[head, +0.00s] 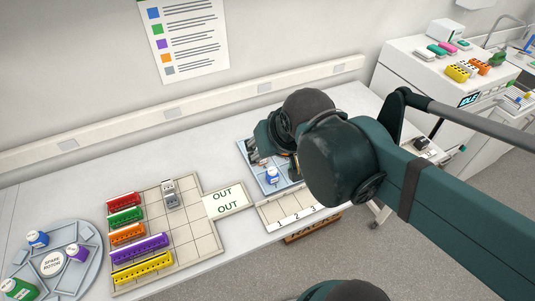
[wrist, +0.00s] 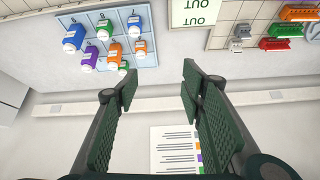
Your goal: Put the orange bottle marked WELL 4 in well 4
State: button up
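A pale blue tray (wrist: 145,67) holds several bottles at the upper left of the wrist view. Two orange bottles with white caps, one (wrist: 114,54) near the middle and one (wrist: 140,48) to its right, stand among blue, purple and green ones. Their markings are too small to read, so I cannot tell which is WELL 4. No well marked 4 is legible. My gripper (wrist: 160,84) is open and empty, apart from the bottles. In the head view my arm hides much of the tray (head: 247,158); a blue bottle (head: 272,175) shows at its front.
A panel numbered 1, 2, 3 (head: 298,217) lies in front of the tray, its right part hidden. An OUT card (head: 227,201) and a board with coloured racks (head: 191,235) lie left. A round SPARE ROTOR plate (head: 52,263) holds bottles.

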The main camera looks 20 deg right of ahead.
jog(key=shift+s+a+n+t, duration=0.2)
jog(key=shift+s+n+t, duration=0.1)
jog(key=shift+s+n, duration=0.4)
